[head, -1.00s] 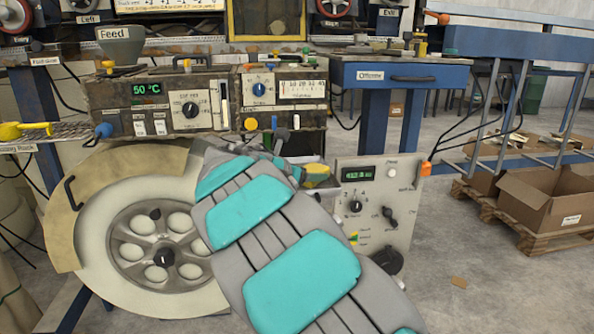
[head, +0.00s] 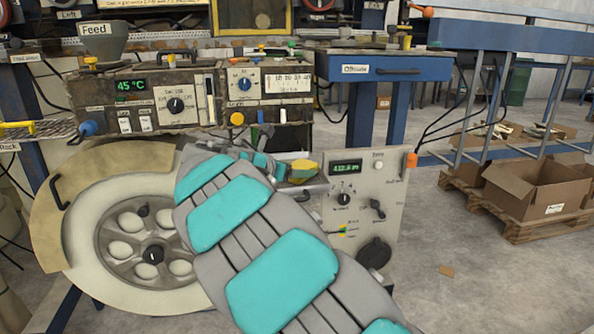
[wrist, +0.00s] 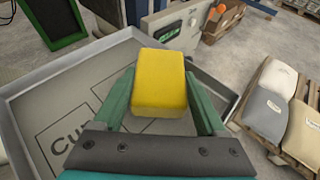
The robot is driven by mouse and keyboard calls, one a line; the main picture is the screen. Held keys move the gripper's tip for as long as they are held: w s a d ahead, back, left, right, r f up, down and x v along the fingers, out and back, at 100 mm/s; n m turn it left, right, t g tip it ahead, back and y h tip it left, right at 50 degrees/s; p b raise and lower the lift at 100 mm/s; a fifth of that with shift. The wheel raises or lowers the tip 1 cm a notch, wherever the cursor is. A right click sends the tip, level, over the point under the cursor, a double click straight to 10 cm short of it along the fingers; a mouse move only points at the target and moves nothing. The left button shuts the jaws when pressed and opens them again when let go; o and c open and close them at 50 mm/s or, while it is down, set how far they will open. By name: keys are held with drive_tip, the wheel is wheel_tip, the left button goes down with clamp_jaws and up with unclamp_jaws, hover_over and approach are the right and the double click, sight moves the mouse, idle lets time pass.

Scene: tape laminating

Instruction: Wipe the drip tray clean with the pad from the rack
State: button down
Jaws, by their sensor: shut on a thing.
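My gripper (wrist: 163,99) is shut on a yellow pad (wrist: 160,78), which sits between its two green fingers in the wrist view. Beneath it in that view is a wide grey tray (wrist: 40,95) with a raised rim, outlined boxes and a partly hidden label starting "Cu". I cannot tell whether this is the drip tray, nor whether the pad touches it. In the head view the pad (head: 303,172) shows small at the end of my arm, beside the grey control panel. The wire rack (head: 55,127) is at the left edge, with a yellow item on it.
The large wheel (head: 90,245) stands left of my arm. The control panel (head: 375,200) stands right of the pad. Knobbed control boxes (head: 175,105) are behind. Cardboard boxes on a pallet (head: 515,230) are at the right. In the wrist view, sacks (wrist: 268,115) lie right of the tray.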

sight(295, 167)
drive_tip(key=shift+w+d+r, duration=0.1)
drive_tip(key=shift+r, duration=1.3)
drive_tip(key=shift+a+r, duration=0.15)
drive_tip(key=shift+r, duration=0.65)
drive_tip(key=shift+a+r, duration=0.1)
drive_tip(key=shift+r, duration=0.7)
drive_tip(key=shift+r, duration=0.15)
drive_tip(key=shift+r, duration=1.4)
